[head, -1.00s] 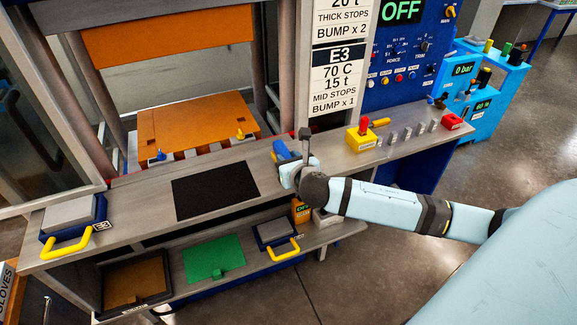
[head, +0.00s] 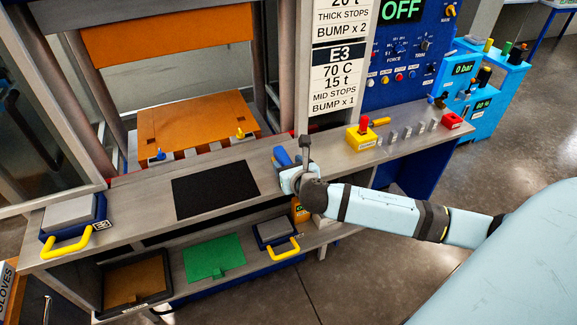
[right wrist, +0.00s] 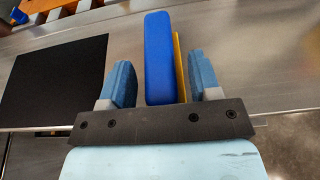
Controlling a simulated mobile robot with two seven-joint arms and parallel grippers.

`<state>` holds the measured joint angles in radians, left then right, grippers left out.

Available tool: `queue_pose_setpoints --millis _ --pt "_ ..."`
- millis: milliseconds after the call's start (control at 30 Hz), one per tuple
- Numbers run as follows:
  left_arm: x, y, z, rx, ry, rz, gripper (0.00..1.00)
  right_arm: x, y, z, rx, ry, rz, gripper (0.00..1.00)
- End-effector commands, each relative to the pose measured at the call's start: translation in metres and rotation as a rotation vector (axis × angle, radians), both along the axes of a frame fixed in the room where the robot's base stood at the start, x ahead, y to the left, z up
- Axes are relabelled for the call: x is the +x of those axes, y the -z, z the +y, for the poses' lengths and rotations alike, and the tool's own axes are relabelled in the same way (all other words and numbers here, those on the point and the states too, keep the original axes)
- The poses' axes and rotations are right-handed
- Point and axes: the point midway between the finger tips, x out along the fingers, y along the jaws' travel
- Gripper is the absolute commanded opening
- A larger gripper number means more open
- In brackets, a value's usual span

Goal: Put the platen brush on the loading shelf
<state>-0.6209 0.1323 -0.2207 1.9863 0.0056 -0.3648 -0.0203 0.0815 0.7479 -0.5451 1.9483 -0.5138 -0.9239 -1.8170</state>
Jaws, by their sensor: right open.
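The platen brush (head: 281,156), a blue block with a yellow strip along one side, is at the grey upper shelf (head: 130,207) in front of the press. My right gripper (head: 292,166) is over it and partly hides it. In the right wrist view the brush (right wrist: 160,58) stands between the two blue fingers of my open right gripper (right wrist: 162,84), with a gap on each side. I cannot tell which ledge is named the loading shelf; a lower shelf (head: 180,266) lies below the upper one. My left gripper is not in view.
A black mat (head: 214,190) lies left of the brush. A yellow-handled plate (head: 70,218) sits at the left end. A yellow box with a red knob (head: 361,136) and several grey blocks stand to the right. The lower shelf holds a green sheet (head: 214,257) and another yellow-handled plate (head: 277,235).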

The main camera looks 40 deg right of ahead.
Motion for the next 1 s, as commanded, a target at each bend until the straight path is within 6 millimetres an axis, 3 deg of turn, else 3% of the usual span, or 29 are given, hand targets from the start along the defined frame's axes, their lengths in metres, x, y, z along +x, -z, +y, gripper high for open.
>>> queue_pose_setpoints --millis 400,700,767,867,1000 --pt "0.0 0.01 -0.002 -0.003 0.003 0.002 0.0 -0.077 -0.022 0.019 0.001 -0.003 0.003 0.57" --pt "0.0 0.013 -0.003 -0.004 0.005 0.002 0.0 -0.108 -0.03 0.028 0.021 0.001 0.005 0.57" --pt "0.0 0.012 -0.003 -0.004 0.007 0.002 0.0 -0.112 -0.022 0.032 0.088 0.009 0.013 0.57" --pt "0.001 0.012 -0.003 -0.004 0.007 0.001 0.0 -0.12 0.008 0.049 0.349 0.051 0.045 0.57" --pt "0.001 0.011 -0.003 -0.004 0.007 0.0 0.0 -0.145 0.07 0.09 0.974 0.225 0.116 0.57"
